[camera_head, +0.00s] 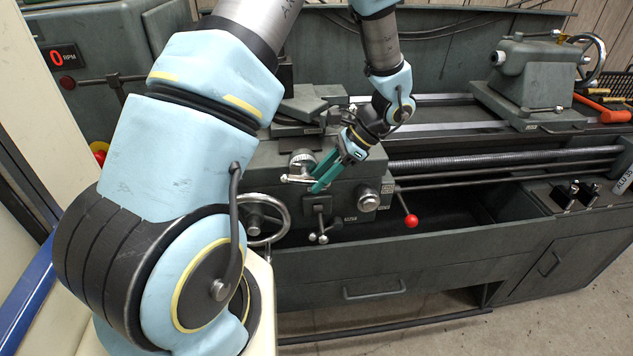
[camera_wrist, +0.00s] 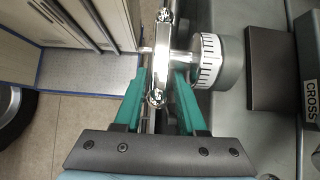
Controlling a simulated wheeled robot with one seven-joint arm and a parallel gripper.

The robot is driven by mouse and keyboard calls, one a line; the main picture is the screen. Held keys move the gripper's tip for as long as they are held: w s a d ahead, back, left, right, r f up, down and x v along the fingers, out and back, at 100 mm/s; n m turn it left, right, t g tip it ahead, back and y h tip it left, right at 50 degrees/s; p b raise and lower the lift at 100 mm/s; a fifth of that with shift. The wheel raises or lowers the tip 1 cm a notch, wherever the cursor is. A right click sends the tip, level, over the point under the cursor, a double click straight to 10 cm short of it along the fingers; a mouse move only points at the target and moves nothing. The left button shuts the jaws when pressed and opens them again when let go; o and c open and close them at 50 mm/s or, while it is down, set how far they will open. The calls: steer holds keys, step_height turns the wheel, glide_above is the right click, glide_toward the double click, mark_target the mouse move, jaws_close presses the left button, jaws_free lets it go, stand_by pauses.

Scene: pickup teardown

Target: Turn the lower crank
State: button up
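A chrome crank (camera_head: 298,179) sits in front of a graduated dial on the lathe carriage. In the wrist view the crank (camera_wrist: 162,45) is a bar with ball ends, joined by a shaft to the white-ringed dial (camera_wrist: 207,60). My gripper (camera_head: 318,178) has its green fingers at the crank. In the wrist view my gripper (camera_wrist: 161,78) is open, one finger on each side of the crank's near ball end, with gaps visible. I cannot tell whether either finger touches the crank.
A larger handwheel (camera_head: 265,219) is at the carriage's lower left, partly behind my arm. A ball-ended lever (camera_head: 318,230) and a red-knobbed lever (camera_head: 411,220) hang below. The tailstock (camera_head: 536,75) stands at right. A dark block marked CROSS (camera_wrist: 308,90) lies right of the dial.

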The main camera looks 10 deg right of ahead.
steer(key=b+v, duration=0.2)
steer(key=v, duration=0.7)
steer(key=shift+d+r, duration=0.15)
steer(key=s+a+r+n+h, duration=0.1)
steer(key=a+n+h, duration=0.3)
steer(key=a+n, duration=0.4)
steer(key=s+a+n+t+h, duration=0.1)
steer(key=s+a+n+h, duration=0.3)
steer(key=a+n, duration=0.5)
steer(key=a, duration=0.4)
steer(key=shift+s+r+t, duration=0.15)
steer(key=shift+r+t, duration=0.15)
steer(key=shift+r, duration=0.1)
steer(key=shift+a, duration=0.15)
steer(key=m+g+y+p, duration=0.2)
steer(key=m+y+p, duration=0.25)
steer(key=m, duration=1.25)
glide_toward(296, 177)
steer(key=p+x, duration=0.2)
steer(key=x, duration=0.6)
steer(key=shift+a+f, duration=0.1)
steer(key=shift+f, duration=0.2)
